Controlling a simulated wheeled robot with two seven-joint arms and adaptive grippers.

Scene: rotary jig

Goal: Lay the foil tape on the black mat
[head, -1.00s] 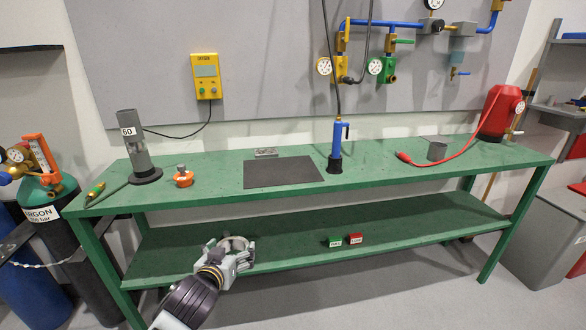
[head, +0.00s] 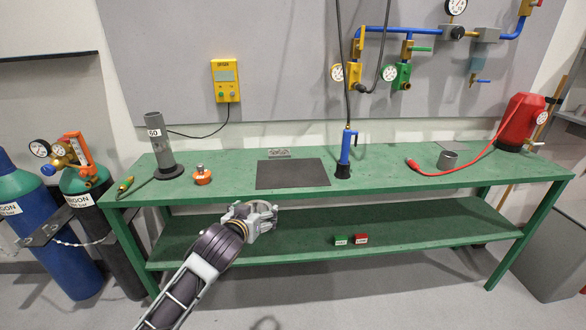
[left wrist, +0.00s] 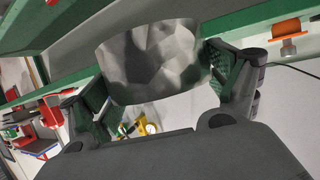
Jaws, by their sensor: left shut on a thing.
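The foil tape (left wrist: 152,62) is a silver, crinkled roll that fills the space between my left fingers in the left wrist view. My left gripper (head: 255,217) is shut on it. In the head view the gripper is in front of the green bench, just below the top's front edge, and the roll is small and partly hidden by the fingers. The black mat (head: 292,174) lies flat and bare on the bench top, up and to the right of the gripper. My right gripper is not in view.

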